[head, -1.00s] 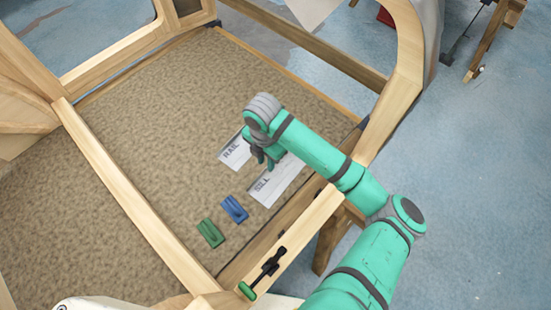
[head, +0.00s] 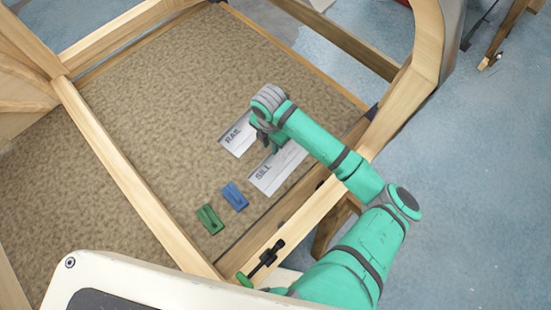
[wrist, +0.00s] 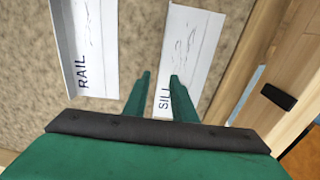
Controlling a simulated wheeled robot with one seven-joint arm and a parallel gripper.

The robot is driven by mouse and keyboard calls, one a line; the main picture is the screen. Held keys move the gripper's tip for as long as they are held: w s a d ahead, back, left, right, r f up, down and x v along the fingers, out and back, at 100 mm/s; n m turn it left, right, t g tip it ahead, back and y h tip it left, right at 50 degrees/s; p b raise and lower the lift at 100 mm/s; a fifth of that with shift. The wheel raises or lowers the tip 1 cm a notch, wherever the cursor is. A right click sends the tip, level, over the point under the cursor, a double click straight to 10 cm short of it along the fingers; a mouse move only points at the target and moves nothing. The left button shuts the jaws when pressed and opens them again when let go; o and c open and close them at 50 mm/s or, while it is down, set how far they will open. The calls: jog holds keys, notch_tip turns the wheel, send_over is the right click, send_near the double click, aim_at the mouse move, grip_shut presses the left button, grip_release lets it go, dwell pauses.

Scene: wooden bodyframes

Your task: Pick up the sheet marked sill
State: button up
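The sheet marked SILL (head: 275,176) is white with dark print and lies flat on the brown textured panel. In the wrist view the SILL sheet (wrist: 187,50) runs lengthwise, with its lettering beside the right finger. My gripper (head: 270,147) points down over the sheet's upper left edge in the head view. In the wrist view my gripper (wrist: 161,76) is open, its fingertips apart with nothing held. The right finger overlaps the SILL sheet, and the left finger is over the panel just left of it. I cannot tell the exact height above the sheet.
A second sheet marked RAIL (head: 238,138) lies left of SILL, with a bare strip between. A blue block (head: 234,197) and a green block (head: 209,219) lie nearby. A wooden rail (head: 300,217) with a black-and-green clamp (head: 262,264) borders the near right side. The panel's far left is clear.

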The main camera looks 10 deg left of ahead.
aim_at(277, 160)
notch_tip(277, 160, down, 4)
jog(key=shift+s+a+f, duration=0.1)
jog(key=shift+s+f, duration=0.05)
grip_shut()
